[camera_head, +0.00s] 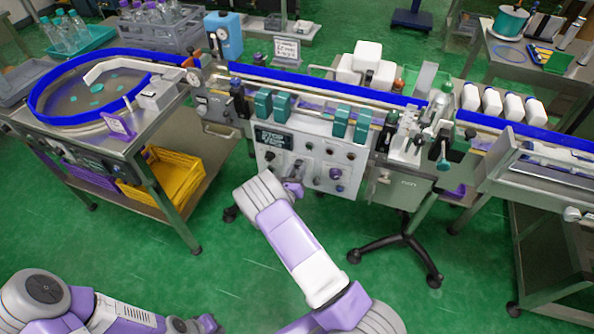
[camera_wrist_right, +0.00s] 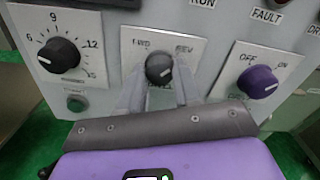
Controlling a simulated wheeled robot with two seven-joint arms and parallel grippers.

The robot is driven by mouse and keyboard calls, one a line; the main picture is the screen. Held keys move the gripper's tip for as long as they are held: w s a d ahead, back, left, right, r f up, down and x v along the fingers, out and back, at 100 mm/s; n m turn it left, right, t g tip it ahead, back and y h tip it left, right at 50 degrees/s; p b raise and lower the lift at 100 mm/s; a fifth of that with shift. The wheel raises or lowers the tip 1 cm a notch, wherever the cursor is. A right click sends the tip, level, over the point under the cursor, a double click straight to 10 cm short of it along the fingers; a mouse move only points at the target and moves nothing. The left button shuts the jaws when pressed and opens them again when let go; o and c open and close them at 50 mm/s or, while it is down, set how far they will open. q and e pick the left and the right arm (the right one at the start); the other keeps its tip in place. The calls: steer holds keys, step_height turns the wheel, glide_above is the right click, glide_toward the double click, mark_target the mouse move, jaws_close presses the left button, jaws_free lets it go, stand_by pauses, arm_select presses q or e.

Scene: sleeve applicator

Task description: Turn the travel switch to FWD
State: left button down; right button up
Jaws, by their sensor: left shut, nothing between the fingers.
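The travel switch (camera_wrist_right: 159,68) is a dark round knob on a white plate on the control panel, with FWD printed at upper left and REV at upper right. Its exact pointer direction is hard to read. My right gripper (camera_wrist_right: 158,80) is at the panel, its two pale fingers apart, one on each side of the knob. I cannot tell whether they touch it. In the head view my right gripper (camera_head: 292,188) is in front of the panel's lower left part and hides the switch. My left gripper (camera_head: 208,323) is low at the bottom edge, away from the machine; its fingertips do not show clearly.
A purple OFF/ON knob (camera_wrist_right: 258,82) is close on the right. A turntable (camera_head: 100,90) stands left of the machine. Green floor is free in front.

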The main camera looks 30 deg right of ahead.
steer(key=c, duration=0.4)
steer(key=shift+n, duration=0.3)
steer(key=n+p, duration=0.2)
steer(key=n, duration=0.1)
steer(key=shift+a+n, duration=0.1)
steer(key=shift+n, duration=0.3)
steer(key=n+p, duration=0.1)
steer(key=n, duration=0.2)
steer(key=shift+n, duration=0.3)
steer(key=n+p, duration=0.1)
steer(key=n, duration=0.4)
steer(key=shift+p, duration=0.35)
steer(key=shift+n, duration=2.4)
